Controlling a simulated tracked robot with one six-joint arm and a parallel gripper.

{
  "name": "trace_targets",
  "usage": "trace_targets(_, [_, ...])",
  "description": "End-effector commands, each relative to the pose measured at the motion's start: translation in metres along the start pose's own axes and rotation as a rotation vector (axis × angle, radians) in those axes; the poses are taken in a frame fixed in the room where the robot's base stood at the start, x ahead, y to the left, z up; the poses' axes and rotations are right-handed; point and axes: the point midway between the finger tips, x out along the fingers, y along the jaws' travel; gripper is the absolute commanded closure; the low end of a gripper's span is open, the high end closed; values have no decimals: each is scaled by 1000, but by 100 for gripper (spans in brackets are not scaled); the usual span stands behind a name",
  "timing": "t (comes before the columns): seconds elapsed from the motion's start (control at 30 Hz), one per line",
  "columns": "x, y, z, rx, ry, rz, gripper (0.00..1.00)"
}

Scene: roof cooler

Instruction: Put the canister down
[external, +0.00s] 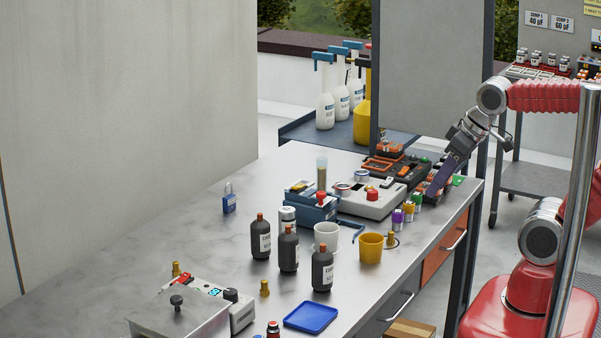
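My gripper (432,193) reaches down over the far right end of the grey workbench (130,240), close to the dark meter boxes. Its fingers are small and dark here, and I cannot tell whether they are apart or closed on a canister. Just left of the fingertips stand small canister-like pieces with purple (398,217), yellow (409,212) and green (418,200) sides. A larger silver and white cylinder (288,215) stands mid-bench behind the dark bottles. Which one is the task's canister is not clear.
Dark bottles (289,250), a white cup (326,236), a yellow cup (371,248) and a blue tray (311,317) crowd the bench's front. A grey box with a red knob (372,202) stands left of my gripper. The bench's left part is mostly clear.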

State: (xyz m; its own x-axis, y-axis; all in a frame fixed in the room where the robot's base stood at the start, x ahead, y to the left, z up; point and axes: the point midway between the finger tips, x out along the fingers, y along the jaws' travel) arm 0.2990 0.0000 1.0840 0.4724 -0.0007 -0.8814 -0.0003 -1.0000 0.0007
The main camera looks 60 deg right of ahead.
Motion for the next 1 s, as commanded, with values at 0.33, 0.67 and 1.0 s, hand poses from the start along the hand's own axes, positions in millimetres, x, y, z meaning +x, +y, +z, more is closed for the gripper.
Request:
trace_targets(0.33, [32, 18, -43, -26, 107, 72, 67])
trace_targets(0.67, [81, 24, -111, -124, 311, 109, 67])
trace_targets(1.0, [128, -11, -157, -256, 499, 4, 67])
